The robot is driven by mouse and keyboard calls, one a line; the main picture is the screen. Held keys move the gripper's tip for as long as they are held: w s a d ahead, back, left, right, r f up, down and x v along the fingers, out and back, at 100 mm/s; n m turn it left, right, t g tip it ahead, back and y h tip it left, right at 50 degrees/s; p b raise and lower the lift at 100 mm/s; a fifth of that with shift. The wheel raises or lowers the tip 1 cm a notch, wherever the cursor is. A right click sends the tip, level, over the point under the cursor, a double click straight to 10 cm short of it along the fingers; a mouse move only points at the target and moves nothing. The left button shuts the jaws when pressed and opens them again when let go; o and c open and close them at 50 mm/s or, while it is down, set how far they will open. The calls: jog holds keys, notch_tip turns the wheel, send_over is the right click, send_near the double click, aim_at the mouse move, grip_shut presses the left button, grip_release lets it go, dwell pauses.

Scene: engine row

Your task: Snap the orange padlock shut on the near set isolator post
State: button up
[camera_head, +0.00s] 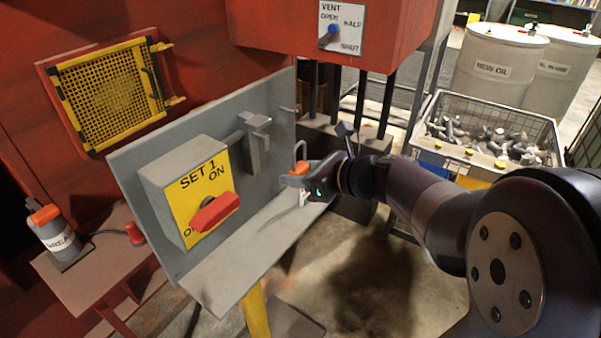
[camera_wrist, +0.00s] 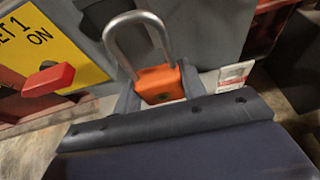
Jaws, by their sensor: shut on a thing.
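My gripper (camera_head: 296,183) is shut on the orange padlock (camera_head: 301,168), in front of the grey panel's right part. In the wrist view the padlock's orange body (camera_wrist: 160,86) sits between the two grey fingers, with its metal shackle pointing up and away from me. I cannot tell whether the shackle is latched. The SET 1 isolator (camera_head: 205,190) has a yellow face and a red handle (camera_head: 214,212). A grey post with a bracket (camera_head: 256,135) stands on the panel, up and left of my gripper. The padlock is apart from it.
A grey ledge (camera_head: 255,250) runs below the isolator. A red housing with a VENT dial (camera_head: 333,29) hangs above. A wire basket of metal parts (camera_head: 485,165) and white drums (camera_head: 498,65) stand right. A white tag (camera_wrist: 232,76) is beside the padlock in the wrist view.

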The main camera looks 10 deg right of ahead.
aim_at(255, 151)
jog(key=shift+w+a+f, duration=0.1)
jog(key=shift+w+a, duration=1.65)
jog(key=shift+a, duration=0.15)
jog(key=shift+w+a+f, duration=0.1)
jog(key=shift+w+a, duration=1.6)
jog(key=shift+a, duration=0.2)
jog(key=shift+w+a, duration=0.15)
jog(key=shift+f, duration=0.1)
jog(key=shift+r+p, duration=1.2)
jog(key=shift+r, duration=0.25)
jog(key=shift+f, duration=0.25)
jog(key=shift+f+b, duration=0.4)
jog(key=shift+b, duration=0.15)
jog(key=o, duration=1.1)
jog(key=shift+o, duration=0.2)
